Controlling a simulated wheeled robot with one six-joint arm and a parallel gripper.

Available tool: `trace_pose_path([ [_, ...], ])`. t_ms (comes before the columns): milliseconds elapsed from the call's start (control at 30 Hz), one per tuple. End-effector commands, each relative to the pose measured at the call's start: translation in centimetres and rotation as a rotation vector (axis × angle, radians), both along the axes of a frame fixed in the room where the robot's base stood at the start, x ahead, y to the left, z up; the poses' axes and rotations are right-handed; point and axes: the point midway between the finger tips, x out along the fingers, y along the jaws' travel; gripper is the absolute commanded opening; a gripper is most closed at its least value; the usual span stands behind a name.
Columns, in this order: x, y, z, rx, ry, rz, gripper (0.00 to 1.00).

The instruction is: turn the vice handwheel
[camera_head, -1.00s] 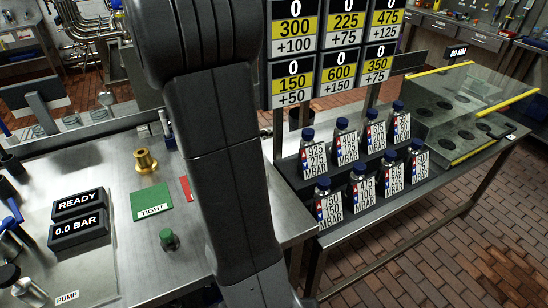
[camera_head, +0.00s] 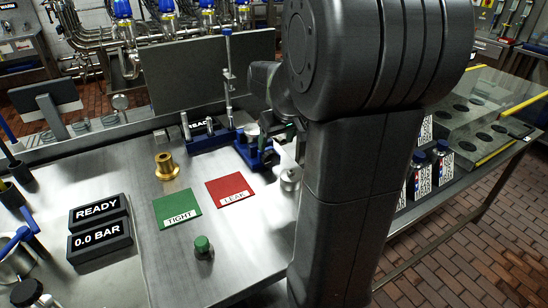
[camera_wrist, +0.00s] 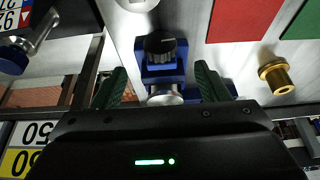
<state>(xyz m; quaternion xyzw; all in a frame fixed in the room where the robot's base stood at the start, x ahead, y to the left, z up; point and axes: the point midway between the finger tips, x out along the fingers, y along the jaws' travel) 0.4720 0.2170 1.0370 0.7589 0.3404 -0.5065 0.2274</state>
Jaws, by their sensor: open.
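The blue vice (camera_head: 258,156) stands on the steel bench beyond the red card, partly covered by my arm. In the wrist view the blue vice (camera_wrist: 163,74) carries a round black knob (camera_wrist: 165,43) with a pale mark on top. A silver round part (camera_wrist: 165,97) sits at its near end; I cannot tell which of the two is the handwheel. My gripper (camera_wrist: 162,86) is open, its green fingers on either side of the vice's near end, with visible gaps. No contact shows. In the head view my gripper is mostly hidden behind my arm.
A brass fitting (camera_head: 167,166) stands on the bench near the green TIGHT card (camera_head: 177,208) and the red LEAK card (camera_head: 230,191). A thin upright post (camera_head: 228,75) rises beside the vice. Displays (camera_head: 99,223) read READY and 0.0 BAR. Labelled bottles (camera_head: 440,160) stand right.

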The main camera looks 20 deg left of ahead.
Motion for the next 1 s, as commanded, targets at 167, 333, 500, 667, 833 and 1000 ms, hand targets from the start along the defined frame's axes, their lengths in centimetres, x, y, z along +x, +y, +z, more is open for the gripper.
trace_pose_path([
  [167,1.0,1.1,-3.9,-0.002,0.005,0.000,0.68],
  [333,1.7,1.9,-6.5,-0.002,0.004,-0.001,0.68],
  [500,2.1,2.4,-7.9,-0.001,0.003,-0.001,0.68],
  [667,2.3,2.5,-8.3,0.000,0.001,-0.001,0.68],
  [833,2.3,2.5,-8.3,0.000,0.000,-0.001,0.68],
  [1000,2.3,2.5,-8.3,0.000,0.001,-0.001,0.45],
])
